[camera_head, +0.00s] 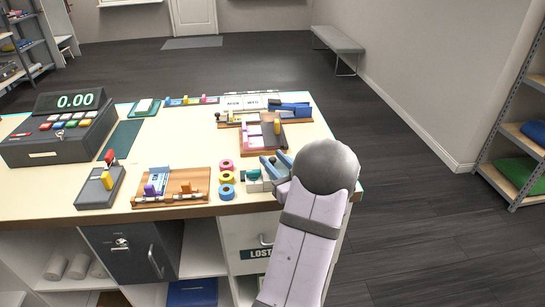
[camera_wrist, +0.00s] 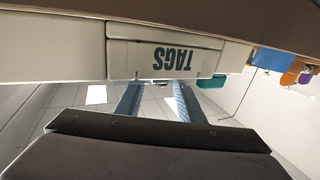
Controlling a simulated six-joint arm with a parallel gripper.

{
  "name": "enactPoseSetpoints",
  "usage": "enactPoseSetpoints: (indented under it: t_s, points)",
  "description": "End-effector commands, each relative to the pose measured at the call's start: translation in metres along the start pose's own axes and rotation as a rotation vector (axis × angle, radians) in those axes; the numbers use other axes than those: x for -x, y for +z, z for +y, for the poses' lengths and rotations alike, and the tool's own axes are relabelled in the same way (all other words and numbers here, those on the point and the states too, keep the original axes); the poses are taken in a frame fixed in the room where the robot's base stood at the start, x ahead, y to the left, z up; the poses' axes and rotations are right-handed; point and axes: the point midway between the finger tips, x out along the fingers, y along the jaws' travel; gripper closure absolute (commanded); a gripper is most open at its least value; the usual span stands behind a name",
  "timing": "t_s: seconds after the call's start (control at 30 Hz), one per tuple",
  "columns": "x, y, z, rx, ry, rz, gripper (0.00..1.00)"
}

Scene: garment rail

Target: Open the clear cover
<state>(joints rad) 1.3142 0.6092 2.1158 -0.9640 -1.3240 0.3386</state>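My gripper (camera_head: 273,162) is at the front right of the counter, beside a small white box with a teal top (camera_head: 252,182). Its two blue fingers stand apart with nothing seen between them, and they also show in the wrist view (camera_wrist: 157,99). In the wrist view a pale panel marked TAGS (camera_wrist: 172,58) lies just past the fingertips. My arm hides part of the counter.
Pink, yellow and blue tape rolls (camera_head: 227,178) stand left of the gripper. A wooden board with purple and orange knobs (camera_head: 202,197) lies farther left, then a grey switch box (camera_head: 97,189) and a till (camera_head: 52,142). The counter's middle (camera_head: 180,130) is clear.

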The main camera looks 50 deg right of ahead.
Motion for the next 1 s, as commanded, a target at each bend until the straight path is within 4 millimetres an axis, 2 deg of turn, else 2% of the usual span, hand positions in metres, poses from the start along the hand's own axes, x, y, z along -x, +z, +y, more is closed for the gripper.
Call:
enactPoseSetpoints:
  t_s: [0.13, 0.43, 0.47, 0.6, 0.77, 0.87, 1.0]
  points:
    - [-0.01, 0.0, 0.0, -0.001, -0.001, -0.001, 0.65]
    - [-0.012, 0.0, 0.0, 0.0, 0.0, -0.001, 0.65]
    - [-0.012, 0.0, 0.0, 0.0, 0.0, -0.001, 0.68]
    - [-0.012, 0.0, 0.0, 0.0, 0.0, 0.0, 1.0]
    - [-0.011, 0.0, 0.001, 0.0, 0.001, 0.0, 1.0]
    - [-0.008, 0.0, 0.011, 0.0, 0.004, 0.002, 1.0]
    - [0.004, 0.0, 0.041, 0.002, 0.008, 0.003, 1.0]
